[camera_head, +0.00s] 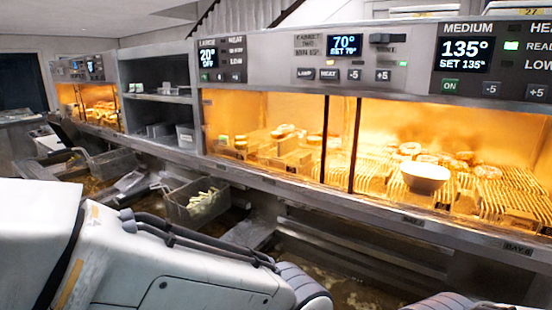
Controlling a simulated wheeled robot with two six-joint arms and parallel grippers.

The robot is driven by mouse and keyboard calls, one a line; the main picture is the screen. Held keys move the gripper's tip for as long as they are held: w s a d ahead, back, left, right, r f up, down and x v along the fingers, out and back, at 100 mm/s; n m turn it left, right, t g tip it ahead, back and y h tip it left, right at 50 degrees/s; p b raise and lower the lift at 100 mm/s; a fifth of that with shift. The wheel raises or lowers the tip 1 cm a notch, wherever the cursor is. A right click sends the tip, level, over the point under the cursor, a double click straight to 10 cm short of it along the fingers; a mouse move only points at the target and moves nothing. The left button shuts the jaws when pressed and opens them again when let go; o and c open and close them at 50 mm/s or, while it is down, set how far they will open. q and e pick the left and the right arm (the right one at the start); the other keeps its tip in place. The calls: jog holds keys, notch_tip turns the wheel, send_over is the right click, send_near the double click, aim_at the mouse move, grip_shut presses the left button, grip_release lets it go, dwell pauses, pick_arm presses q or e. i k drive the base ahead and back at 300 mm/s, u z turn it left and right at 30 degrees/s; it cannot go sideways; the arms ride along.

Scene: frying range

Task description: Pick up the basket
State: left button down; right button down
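A metal frying basket (180,213) with pale yellow fries (203,201) in it sits at the left middle, in front of the fryer range. Another basket (112,163), which looks empty, stands farther left and back. My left arm reaches in from the left, across the lower part of the view, in front of the fries basket. Its gripper is not in view.
Heated cabinets with lit orange interiors and control panels run along the back. A white bowl (425,177) stands on the ribbed rack (510,190) inside the right one. An open metal shelf unit (155,110) stands at the left. Brownish oil or wet surface shows below the ledge.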

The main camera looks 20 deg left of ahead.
aim_at(180, 199)
jog(key=u, duration=2.65)
jog(key=i, duration=3.7)
jog(key=z, duration=3.15)
